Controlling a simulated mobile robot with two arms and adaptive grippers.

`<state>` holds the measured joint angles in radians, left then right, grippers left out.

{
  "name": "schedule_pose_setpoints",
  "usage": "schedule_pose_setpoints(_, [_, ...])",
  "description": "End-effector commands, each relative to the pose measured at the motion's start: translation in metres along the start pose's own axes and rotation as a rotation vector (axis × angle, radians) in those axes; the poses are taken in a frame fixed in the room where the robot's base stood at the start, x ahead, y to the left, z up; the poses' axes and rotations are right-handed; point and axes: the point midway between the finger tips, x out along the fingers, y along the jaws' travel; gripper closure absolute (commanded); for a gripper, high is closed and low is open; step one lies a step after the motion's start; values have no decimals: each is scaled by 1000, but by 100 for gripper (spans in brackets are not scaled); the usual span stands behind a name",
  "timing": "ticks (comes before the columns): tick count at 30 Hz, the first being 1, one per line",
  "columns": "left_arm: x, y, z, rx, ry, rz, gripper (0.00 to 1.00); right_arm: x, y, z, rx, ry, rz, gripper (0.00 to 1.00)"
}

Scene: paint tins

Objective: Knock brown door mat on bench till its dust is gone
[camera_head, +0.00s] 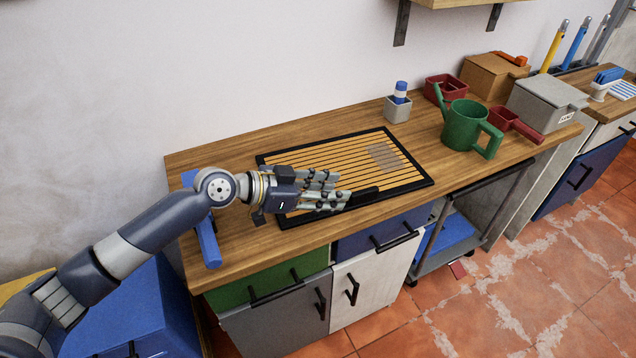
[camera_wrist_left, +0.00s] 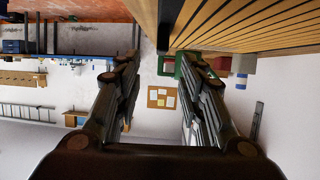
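The slatted brown mat (camera_head: 345,158) with a black border lies flat on the wooden bench (camera_head: 230,243). A dull greyish patch (camera_head: 384,157) shows on its right part. My left gripper (camera_head: 335,188) is low over the mat's front left part, fingers pointing right and spread apart. A dark bar (camera_head: 362,198) shows just beyond the fingertips; I cannot tell whether it touches them. In the left wrist view the fingers (camera_wrist_left: 158,65) stand apart, with the slatted mat (camera_wrist_left: 250,30) close by at the top. My right gripper is not in view.
A blue bar (camera_head: 207,240) lies at the bench's left front edge. A green watering can (camera_head: 463,125), a red scoop (camera_head: 508,122), a grey box (camera_head: 545,105) and a cup with a blue-and-white item (camera_head: 398,108) stand right and behind.

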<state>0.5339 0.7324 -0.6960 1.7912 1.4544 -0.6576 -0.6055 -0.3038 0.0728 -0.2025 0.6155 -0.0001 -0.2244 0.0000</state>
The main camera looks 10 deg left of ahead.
Motion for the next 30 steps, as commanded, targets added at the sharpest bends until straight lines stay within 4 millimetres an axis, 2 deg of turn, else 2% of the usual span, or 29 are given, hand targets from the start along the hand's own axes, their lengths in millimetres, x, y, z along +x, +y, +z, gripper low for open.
schedule_pose_setpoints(2, [16,0,-4,-2,4,0,63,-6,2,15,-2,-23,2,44])
schedule_pose_setpoints(5, [34,0,-3,-2,2,0,63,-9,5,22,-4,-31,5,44])
schedule_pose_setpoints(8, [50,0,-3,-1,2,0,63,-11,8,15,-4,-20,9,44])
schedule_pose_setpoints(12, [67,-1,-2,-1,2,-2,63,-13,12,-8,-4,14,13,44])
schedule_pose_setpoints(17, [76,0,0,1,0,-1,63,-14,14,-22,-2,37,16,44])
schedule_pose_setpoints(25, [77,0,0,1,0,-1,63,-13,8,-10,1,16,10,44])
schedule_pose_setpoints(26, [77,0,0,1,0,-1,68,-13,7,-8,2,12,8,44])
schedule_pose_setpoints(30, [77,0,0,0,0,-1,100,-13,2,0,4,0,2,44])
